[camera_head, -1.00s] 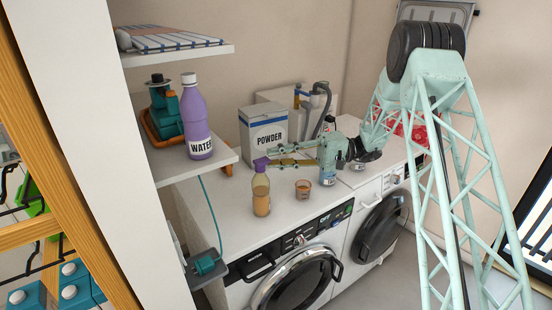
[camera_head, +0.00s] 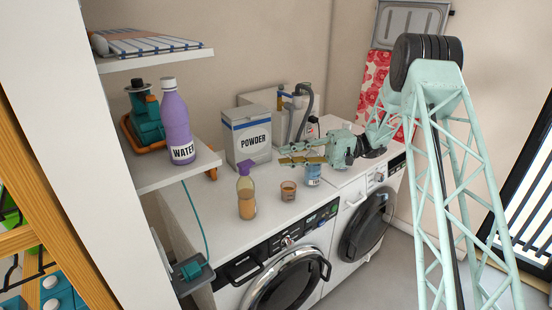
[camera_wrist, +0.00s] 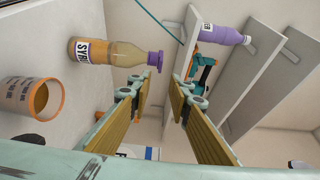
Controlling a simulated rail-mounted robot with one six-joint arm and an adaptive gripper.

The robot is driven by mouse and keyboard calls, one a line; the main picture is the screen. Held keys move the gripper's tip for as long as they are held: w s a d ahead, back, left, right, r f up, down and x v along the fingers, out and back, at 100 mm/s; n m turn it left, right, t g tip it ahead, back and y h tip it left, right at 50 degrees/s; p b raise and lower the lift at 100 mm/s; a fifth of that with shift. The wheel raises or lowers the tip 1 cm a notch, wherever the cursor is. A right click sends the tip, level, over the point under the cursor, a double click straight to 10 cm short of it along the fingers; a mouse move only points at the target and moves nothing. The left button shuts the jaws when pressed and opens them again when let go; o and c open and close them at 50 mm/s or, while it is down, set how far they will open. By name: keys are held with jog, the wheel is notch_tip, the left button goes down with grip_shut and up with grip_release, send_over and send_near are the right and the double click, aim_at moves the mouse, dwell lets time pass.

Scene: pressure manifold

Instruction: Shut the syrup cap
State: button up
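The syrup bottle (camera_head: 246,203), clear with amber liquid, stands upright on the left washer top. Its purple cap (camera_head: 246,167) has a part sticking up to the right; I cannot tell for sure if it is open. In the wrist view the bottle (camera_wrist: 108,52) appears sideways with part of its label, and the cap (camera_wrist: 155,60) lies just beyond the fingertips. My gripper (camera_head: 281,155) is to the right of the cap, fingers pointing left toward it. The fingers are apart with nothing between them in the wrist view (camera_wrist: 166,88). They do not touch the cap.
A POWDER box (camera_head: 246,137) stands behind. A shelf with a purple WATER bottle (camera_head: 177,122) is at the left. The washer top's front left is clear.

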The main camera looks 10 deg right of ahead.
jog(key=shift+w+d, duration=0.2)
jog(key=shift+d, duration=1.1)
jog(key=s+a+r+h, duration=0.25)
jog(key=s+r, duration=0.25)
jog(key=s, duration=0.3)
jog(key=s+a+r+h, duration=0.1)
jog(key=s+r+h, duration=0.35)
jog(key=s, duration=0.45)
jog(key=s+a+r+h, duration=0.2)
jog(key=s+r, duration=0.4)
jog(key=s, duration=0.2)
jog(key=s+d+m+t+h, duration=0.1)
jog(key=s+d+t+h, duration=0.2)
jog(key=s, duration=1.2)
jog(key=s+d+r+t+h, duration=0.1)
jog(key=s+d+t+h, duration=0.2)
jog(key=s, duration=1.2)
jog(key=d+h, duration=0.2)
jog(key=d, duration=0.3)
jog(key=shift+s+d+r+m+t+h, duration=0.15)
jog(key=shift+d+m+t+h, duration=0.05)
jog(key=shift+m+t+h, duration=0.2)
